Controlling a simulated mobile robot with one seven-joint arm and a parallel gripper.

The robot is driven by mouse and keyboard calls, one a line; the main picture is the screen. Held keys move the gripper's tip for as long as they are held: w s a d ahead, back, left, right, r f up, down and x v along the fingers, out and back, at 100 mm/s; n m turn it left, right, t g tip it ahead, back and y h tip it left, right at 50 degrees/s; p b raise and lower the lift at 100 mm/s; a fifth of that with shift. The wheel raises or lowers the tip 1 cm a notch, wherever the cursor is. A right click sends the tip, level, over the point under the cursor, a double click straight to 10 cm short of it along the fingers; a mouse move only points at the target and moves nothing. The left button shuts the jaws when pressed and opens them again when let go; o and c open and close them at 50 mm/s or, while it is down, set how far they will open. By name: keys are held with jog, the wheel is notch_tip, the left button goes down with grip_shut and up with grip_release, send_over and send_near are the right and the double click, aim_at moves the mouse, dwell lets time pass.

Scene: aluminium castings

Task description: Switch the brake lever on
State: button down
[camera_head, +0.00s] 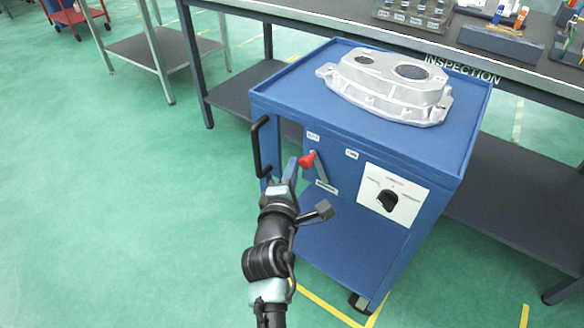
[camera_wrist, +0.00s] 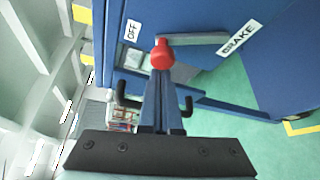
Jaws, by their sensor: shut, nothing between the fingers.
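The brake lever is a grey bar with a red knob (camera_head: 307,160) on the front of a blue cart (camera_head: 280,92). It leans to the left, toward the OFF label. In the wrist view the red knob (camera_wrist: 161,55) sits right at my fingertips, with the grey bar (camera_wrist: 195,38) running right toward the BRAKE label (camera_wrist: 238,39). My gripper (camera_head: 291,163) is just left of the knob in the head view; its blue fingers (camera_wrist: 161,78) are closed together and empty. I cannot tell whether they touch the knob.
A black handle (camera_head: 259,147) stands out from the cart left of the lever. A white panel with a black rotary knob (camera_head: 388,200) is to the right. A metal casting (camera_head: 385,84) lies on the cart top. The inspection bench (camera_head: 330,22) stands behind; the floor at left is clear.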

jog(key=shift+s+d+r+m+t+b, duration=0.2)
jog(key=shift+d+m+t+b, duration=0.1)
jog(key=shift+m+b, duration=0.2)
jog(key=shift+s+d+m+t+b, duration=0.3)
jog(key=shift+d+m+b, duration=0.1)
jog(key=shift+m+b, duration=0.25)
jog(key=shift+s+d+r+m+t+h+b, duration=0.25)
jog(key=shift+s+d+m+t+b, duration=0.4)
jog(key=shift+m+b, duration=0.95)
jog(key=shift+s+d+r+m+t+h+b, duration=0.1)
jog(key=shift+s+d+m+t+h+b, duration=0.55)
jog(key=shift+b, duration=1.7)
jog(key=shift+s+d+r+m+t+b, duration=0.1)
jog(key=shift+s+d+m+b, duration=0.25)
jog(key=shift+d+m+b, duration=1)
jog(key=shift+a+b, duration=0.3)
jog(key=shift+b, duration=0.3)
jog(key=shift+r, duration=0.1)
